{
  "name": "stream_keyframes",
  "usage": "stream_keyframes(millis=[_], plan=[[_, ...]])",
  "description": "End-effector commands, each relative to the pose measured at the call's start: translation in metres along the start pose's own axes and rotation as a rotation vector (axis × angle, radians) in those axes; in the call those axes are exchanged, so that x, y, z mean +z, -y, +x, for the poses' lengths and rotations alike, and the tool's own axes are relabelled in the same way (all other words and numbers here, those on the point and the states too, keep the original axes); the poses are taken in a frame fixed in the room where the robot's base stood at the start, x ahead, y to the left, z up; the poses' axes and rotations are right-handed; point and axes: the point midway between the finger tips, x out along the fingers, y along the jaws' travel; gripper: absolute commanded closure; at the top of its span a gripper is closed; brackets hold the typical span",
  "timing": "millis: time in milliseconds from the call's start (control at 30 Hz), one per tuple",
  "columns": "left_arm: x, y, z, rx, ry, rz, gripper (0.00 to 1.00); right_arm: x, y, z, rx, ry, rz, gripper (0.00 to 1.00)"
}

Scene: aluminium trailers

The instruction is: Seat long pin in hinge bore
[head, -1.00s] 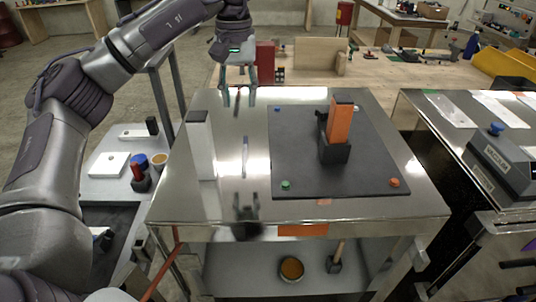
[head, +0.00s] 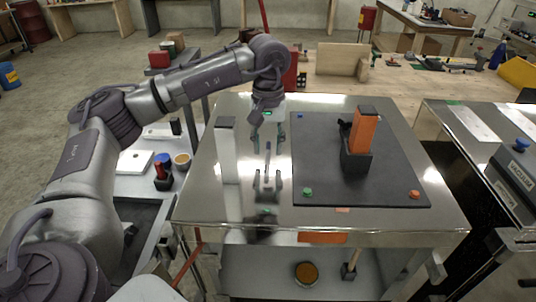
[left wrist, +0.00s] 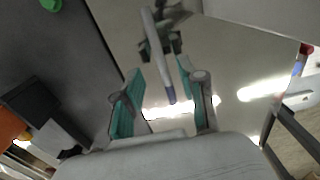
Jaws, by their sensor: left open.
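A slim grey pin (head: 267,162) stands out from a small dark holder (head: 268,184) on the steel table. My left gripper (head: 268,140) is open, pointing down at the pin's far end. In the left wrist view the pin (left wrist: 158,55) runs from the dark holder (left wrist: 172,42) to between the two open teal fingers (left wrist: 165,90); no grip shows. The likely hinge is an orange block (head: 364,132) in a black base (head: 355,164), on a dark mat (head: 325,190). Its bore cannot be made out. My right gripper is not in view.
A tall white post (head: 226,155) stands left of the pin. Green (head: 307,192) and orange (head: 414,194) knobs sit at the mat's front corners. A side cart with a white box (head: 135,162) is at left. Steel near the table's front edge is clear.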

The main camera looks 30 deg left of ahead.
Motion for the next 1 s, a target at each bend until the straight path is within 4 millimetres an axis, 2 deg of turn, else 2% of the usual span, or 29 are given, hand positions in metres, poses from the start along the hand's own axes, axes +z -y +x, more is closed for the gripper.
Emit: stream_keyframes(millis=[33, 200, 467, 700, 733, 1000], plan=[[0.000, 0.002, 0.003, -0.004, 0.003, -0.001, 0.59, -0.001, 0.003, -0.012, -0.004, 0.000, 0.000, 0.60], [-0.001, 0.001, 0.025, -0.001, 0.001, 0.000, 0.59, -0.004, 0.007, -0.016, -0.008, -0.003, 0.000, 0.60], [-0.001, 0.000, 0.029, 0.001, -0.001, 0.000, 0.59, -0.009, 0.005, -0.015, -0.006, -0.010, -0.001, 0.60], [-0.001, 0.000, 0.029, 0.001, -0.001, 0.000, 0.98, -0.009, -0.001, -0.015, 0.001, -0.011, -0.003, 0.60], [-0.001, 0.000, 0.029, 0.001, -0.001, 0.000, 1.00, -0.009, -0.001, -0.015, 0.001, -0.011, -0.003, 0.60], [-0.001, 0.000, 0.028, 0.001, -0.001, -0.001, 1.00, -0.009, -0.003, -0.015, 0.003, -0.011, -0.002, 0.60]])
